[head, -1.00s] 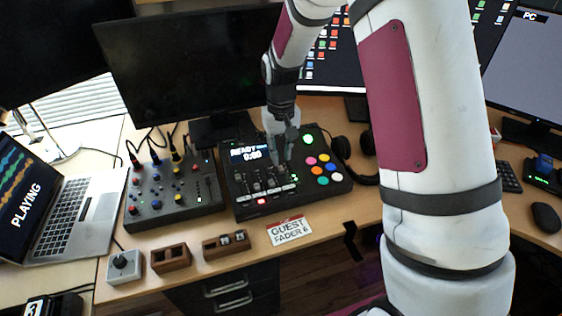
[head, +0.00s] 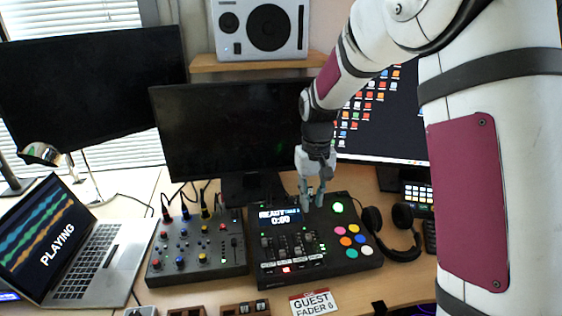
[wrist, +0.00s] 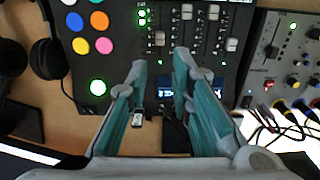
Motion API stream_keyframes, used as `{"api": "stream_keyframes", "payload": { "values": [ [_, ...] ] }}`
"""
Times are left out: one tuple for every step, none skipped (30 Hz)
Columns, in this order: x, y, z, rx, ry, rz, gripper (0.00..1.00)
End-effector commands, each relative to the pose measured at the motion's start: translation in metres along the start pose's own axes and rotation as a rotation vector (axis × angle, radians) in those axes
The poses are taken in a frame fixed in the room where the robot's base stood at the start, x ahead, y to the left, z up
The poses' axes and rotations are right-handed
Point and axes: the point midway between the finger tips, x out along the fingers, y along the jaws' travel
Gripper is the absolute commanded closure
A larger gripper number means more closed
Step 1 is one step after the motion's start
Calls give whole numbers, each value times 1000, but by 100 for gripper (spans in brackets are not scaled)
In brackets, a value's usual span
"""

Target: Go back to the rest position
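My gripper (head: 313,196) hangs over the back part of the black mixer (head: 262,276), just right of its small screen (head: 279,217), which reads "READY" and "0:00". In the wrist view my gripper (wrist: 160,66) has its two teal fingers apart with nothing between them. The fingertips appear above the panel, clear of the fader caps (wrist: 185,12). The colored pads (head: 351,241) and a lit green button (head: 338,208) are to the right. A card (head: 313,302) reading "GUEST FADER 6" lies in front of the mixer.
A smaller grey mixer (head: 197,250) with cables and a laptop (head: 85,250) showing "PLAYING" stand to the left. Headphones (head: 392,232) lie to the right. A dark monitor (head: 228,125) stands close behind, with a speaker (head: 262,28) on a shelf above.

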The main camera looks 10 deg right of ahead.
Motion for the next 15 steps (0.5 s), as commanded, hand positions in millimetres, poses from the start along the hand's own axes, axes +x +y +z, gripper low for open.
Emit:
{"api": "stream_keyframes", "payload": {
  "values": [
    [-4,0,2,0,4,0,79],
    [-8,0,4,0,7,0,79],
    [-15,0,8,0,13,0,79],
    [-22,0,12,0,20,1,79],
    [-31,0,17,0,27,1,79],
    [-44,0,26,0,39,1,79],
    [-54,1,34,0,48,2,79],
    [-66,1,42,0,59,2,79],
    [-80,1,54,0,73,2,79],
    [-91,1,64,0,84,3,79],
    [-102,1,73,0,96,3,79],
    [-114,2,86,0,110,3,79],
    [-123,2,96,-1,120,4,79],
    [-132,2,106,0,131,4,79],
    [-143,2,120,0,145,4,79]
  ]
}}
